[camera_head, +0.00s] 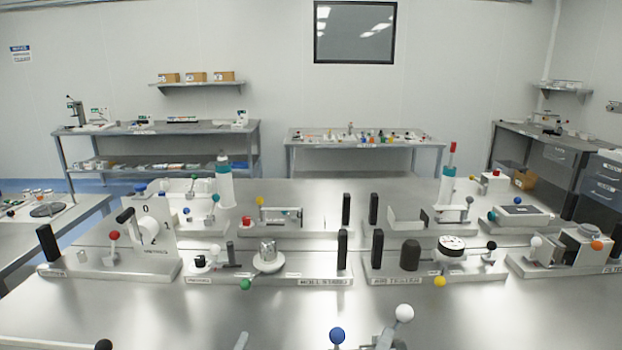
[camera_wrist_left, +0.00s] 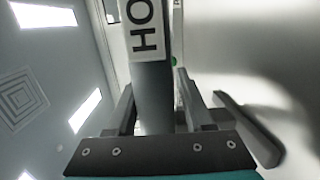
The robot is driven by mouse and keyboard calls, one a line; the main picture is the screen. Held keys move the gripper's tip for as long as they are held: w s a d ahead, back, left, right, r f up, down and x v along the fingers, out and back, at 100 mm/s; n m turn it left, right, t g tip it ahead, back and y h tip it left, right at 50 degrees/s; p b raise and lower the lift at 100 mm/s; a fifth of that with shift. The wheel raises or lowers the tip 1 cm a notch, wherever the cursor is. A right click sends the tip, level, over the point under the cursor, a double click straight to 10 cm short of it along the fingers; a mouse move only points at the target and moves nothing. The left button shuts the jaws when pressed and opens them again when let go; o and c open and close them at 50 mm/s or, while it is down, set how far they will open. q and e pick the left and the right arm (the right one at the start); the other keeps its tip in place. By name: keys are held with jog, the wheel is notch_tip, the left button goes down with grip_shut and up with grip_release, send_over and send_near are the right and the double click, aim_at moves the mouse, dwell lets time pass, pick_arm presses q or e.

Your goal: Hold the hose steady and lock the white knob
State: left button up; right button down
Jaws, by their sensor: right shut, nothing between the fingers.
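A white knob (camera_head: 404,312) on a slanted stem stands at the bottom edge of the head view. A blue knob (camera_head: 337,335) is left of it. My right gripper (camera_head: 386,336) is mostly cut off by the bottom edge, just below the white knob; it is shut and empty, and whether it touches the stem is unclear. In the left wrist view a dark upright post with a white label reading "HO" (camera_wrist_left: 143,30) stands between the fingers of my left gripper (camera_wrist_left: 155,100). Whether the fingers press on it is unclear. I cannot make out the hose itself.
A steel table (camera_head: 290,315) has a bare strip in front. Beyond it stand several fixtures with coloured knobs and black handles, including a dial unit (camera_head: 452,244) and a numbered white panel (camera_head: 152,228). More benches (camera_head: 365,142) stand along the back wall.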

pick_arm(q)
jog(key=o, duration=0.4)
jog(key=shift+r, duration=0.2)
jog(key=s, duration=0.8)
jog(key=s+a, duration=0.1)
jog(key=s, duration=0.3)
